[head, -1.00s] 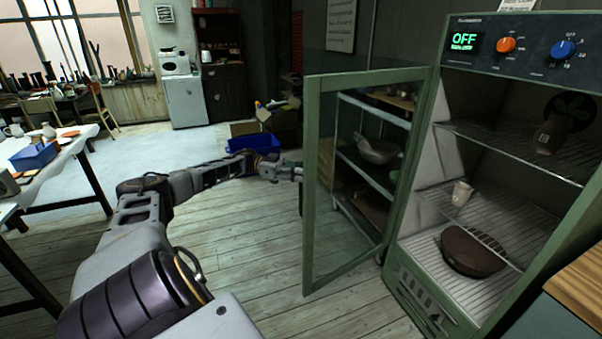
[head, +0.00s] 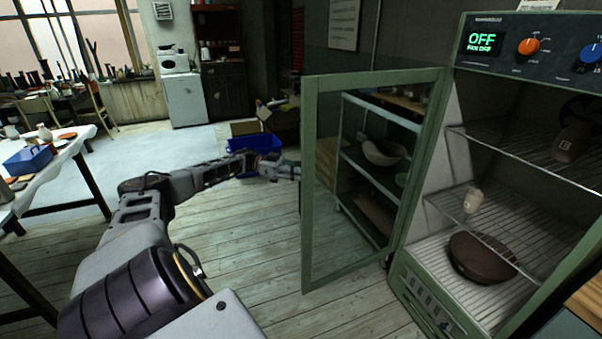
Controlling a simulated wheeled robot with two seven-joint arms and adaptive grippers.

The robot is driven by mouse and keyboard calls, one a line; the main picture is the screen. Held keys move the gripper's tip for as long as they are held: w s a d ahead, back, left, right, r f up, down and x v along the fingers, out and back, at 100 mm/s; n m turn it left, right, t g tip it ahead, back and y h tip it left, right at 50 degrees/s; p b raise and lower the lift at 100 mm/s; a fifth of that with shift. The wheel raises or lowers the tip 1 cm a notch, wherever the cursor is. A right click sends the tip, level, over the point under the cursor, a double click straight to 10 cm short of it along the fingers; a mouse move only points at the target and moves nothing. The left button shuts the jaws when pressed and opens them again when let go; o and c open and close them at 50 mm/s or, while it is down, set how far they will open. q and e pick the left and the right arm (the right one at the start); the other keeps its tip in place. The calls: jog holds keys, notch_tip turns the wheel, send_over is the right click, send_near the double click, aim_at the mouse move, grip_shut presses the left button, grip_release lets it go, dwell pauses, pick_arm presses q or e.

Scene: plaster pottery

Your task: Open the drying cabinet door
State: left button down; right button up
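The drying cabinet (head: 425,285) is green and stands at the right, with a display reading OFF. Its glass-paned door (head: 310,190) is swung wide open toward the left, and the wire shelves inside are exposed. My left arm reaches in from the lower left. My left gripper (head: 292,172) is at the door's outer edge, partly hidden by the door frame. I cannot tell whether its fingers are open or touching the door. My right gripper is not in view.
Inside the cabinet are a brown bowl (head: 480,258), a small pale cup (head: 472,199) and a brown cup (head: 571,142). A rack (head: 343,152) shows through the door glass. A blue crate (head: 254,144) sits on the floor behind. A worktable (head: 80,150) stands at the left. Floor between is clear.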

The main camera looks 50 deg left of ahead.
pick_arm(q)
jog(key=c, duration=1.5)
grip_release()
jog(key=shift+s, duration=0.1)
jog(key=shift+o, duration=0.2)
jog(key=v, duration=1.1)
jog(key=shift+s+a, duration=0.2)
jog(key=shift+a, duration=0.15)
jog(key=shift+a, duration=0.1)
jog(key=shift+s+f, duration=0.1)
